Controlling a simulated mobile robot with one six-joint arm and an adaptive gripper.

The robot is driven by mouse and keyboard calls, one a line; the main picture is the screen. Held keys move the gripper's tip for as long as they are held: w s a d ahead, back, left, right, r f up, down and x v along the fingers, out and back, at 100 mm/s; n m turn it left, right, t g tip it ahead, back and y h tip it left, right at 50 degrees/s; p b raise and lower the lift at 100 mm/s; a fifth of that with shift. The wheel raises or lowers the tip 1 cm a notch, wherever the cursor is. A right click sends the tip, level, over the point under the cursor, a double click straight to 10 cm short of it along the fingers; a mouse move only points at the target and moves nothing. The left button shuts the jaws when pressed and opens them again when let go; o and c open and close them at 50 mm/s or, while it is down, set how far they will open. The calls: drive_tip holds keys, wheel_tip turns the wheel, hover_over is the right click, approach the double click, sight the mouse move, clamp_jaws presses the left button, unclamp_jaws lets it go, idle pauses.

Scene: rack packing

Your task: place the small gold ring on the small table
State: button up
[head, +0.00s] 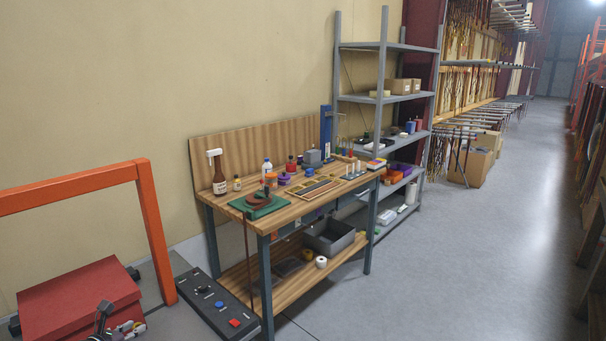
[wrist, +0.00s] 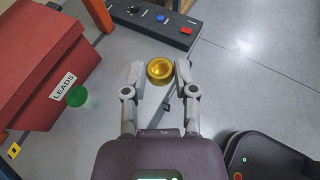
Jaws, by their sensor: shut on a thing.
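The small gold ring (wrist: 160,70) is in the wrist view, between the fingertips of my gripper (wrist: 160,75). The fingers are closed on it from both sides, and it shows as a shiny round band with a recessed middle. The grey floor is behind it. In the head view I cannot make out the ring. No separate small table is plain in either view; a wooden workbench (head: 286,208) stands in the middle of the head view, crowded with bottles, trays and small items.
A red box (head: 80,295) labelled LEADS (wrist: 63,86) and a green round thing (wrist: 77,96) are at the left. An orange frame (head: 155,230) stands beside a black control panel (head: 218,305). Grey shelving (head: 385,46) stands behind the bench. The floor at right (head: 440,270) is clear.

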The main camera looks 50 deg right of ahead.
wheel_tip(320, 180, up, 5)
drive_tip(key=p, duration=0.3)
drive_tip(key=shift+p, duration=0.35)
